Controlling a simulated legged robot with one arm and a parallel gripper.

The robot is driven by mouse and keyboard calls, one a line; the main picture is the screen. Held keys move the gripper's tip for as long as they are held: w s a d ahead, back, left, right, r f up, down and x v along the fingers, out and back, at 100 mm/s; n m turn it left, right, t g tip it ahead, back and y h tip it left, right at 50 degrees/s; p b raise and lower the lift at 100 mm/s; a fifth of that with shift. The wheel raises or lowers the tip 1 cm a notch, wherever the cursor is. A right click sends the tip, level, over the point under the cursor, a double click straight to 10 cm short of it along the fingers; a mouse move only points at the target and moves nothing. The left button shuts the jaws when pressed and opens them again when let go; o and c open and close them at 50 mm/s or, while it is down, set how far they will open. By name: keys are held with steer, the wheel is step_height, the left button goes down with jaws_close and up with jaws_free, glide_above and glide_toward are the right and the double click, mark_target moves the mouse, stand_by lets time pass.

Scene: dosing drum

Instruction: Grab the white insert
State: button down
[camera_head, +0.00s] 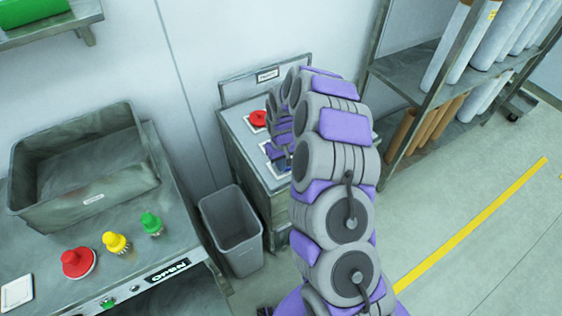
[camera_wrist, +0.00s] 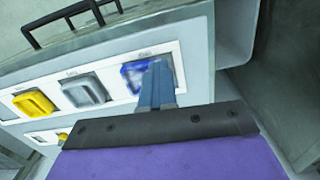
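In the wrist view, a white panel (camera_wrist: 118,100) holds a row of three blocks in square recesses. The pale grey-white block (camera_wrist: 86,91) in the middle is the closest match to the white insert. A yellow block (camera_wrist: 36,104) sits left of it and a blue block (camera_wrist: 135,76) right of it. My gripper (camera_wrist: 156,84) points at the panel, in front of the blue block and right of the pale block. Its narrow blue-grey fingers partly hide the blue block; their gap cannot be made out.
The cabinet (camera_head: 238,135) has a red knob (camera_head: 258,118) on top. A grey bin (camera_head: 232,230) stands left of it. A bench with a grey tub (camera_head: 85,190) and red, yellow and green knobs is at left. A shelf with rolls (camera_head: 425,75) stands at right.

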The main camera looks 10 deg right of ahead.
steer(key=s+a+r+p, duration=0.1)
steer(key=s+a+r, duration=0.1)
steer(key=s, duration=1.1)
steer(key=shift+s+a+p, duration=0.2)
steer(key=shift+a+p, duration=0.1)
steer(key=shift+a, duration=0.4)
steer(key=c, duration=1.3)
jaws_free()
steer(key=shift+a, duration=0.6)
steer(key=o, duration=0.7)
steer(key=shift+d+r, duration=0.1)
steer(key=shift+d, duration=0.4)
steer(key=shift+c, duration=0.2)
steer(key=shift+o, duration=1.3)
steer(key=shift+a, duration=0.25)
steer(key=shift+a, duration=0.1)
